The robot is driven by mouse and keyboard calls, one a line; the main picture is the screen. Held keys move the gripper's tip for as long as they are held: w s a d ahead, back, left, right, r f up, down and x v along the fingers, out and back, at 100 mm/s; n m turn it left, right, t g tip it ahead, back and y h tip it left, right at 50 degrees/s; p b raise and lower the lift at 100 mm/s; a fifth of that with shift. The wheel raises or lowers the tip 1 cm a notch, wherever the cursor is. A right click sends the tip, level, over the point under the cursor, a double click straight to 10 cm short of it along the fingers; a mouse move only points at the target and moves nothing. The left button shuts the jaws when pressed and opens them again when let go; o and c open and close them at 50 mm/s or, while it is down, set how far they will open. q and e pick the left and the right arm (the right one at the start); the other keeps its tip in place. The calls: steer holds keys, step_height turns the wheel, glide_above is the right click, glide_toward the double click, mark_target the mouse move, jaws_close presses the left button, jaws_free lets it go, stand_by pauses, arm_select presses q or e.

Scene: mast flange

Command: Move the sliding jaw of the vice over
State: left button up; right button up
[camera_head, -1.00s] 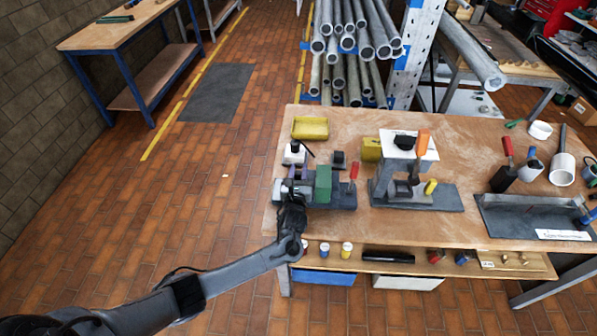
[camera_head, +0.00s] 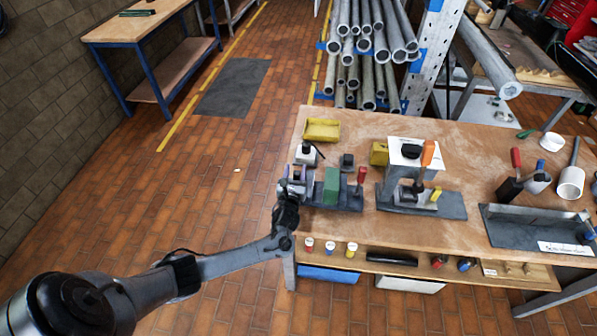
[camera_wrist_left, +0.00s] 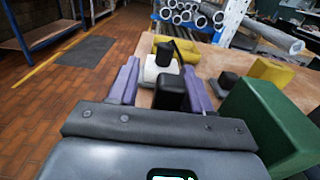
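The vice (camera_head: 342,201) lies on the near left part of the workbench, a dark base with a green block (camera_head: 332,186) standing on it and a red-handled part (camera_head: 361,176) at its right. The green block also shows large at the right in the left wrist view (camera_wrist_left: 262,125). My left gripper (camera_head: 296,173) is at the vice's left end, left of the green block. Its two purple fingers (camera_wrist_left: 163,88) stand apart, with a black block (camera_wrist_left: 170,92) between them in the wrist view; I cannot tell whether they touch it. My right gripper is out of view.
A white bottle with a black cap (camera_head: 306,156) stands just behind the vice. A small dark block (camera_head: 347,161) and a yellow tray (camera_head: 322,130) are farther back. A clamp stand on a dark plate (camera_head: 450,204) is at the right.

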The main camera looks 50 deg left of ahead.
arm_select(q)
steer(key=shift+d, duration=0.2)
steer(key=p+v, duration=0.2)
steer(key=v, duration=0.8)
steer(key=shift+s, duration=0.3)
steer(key=shift+d, duration=0.1)
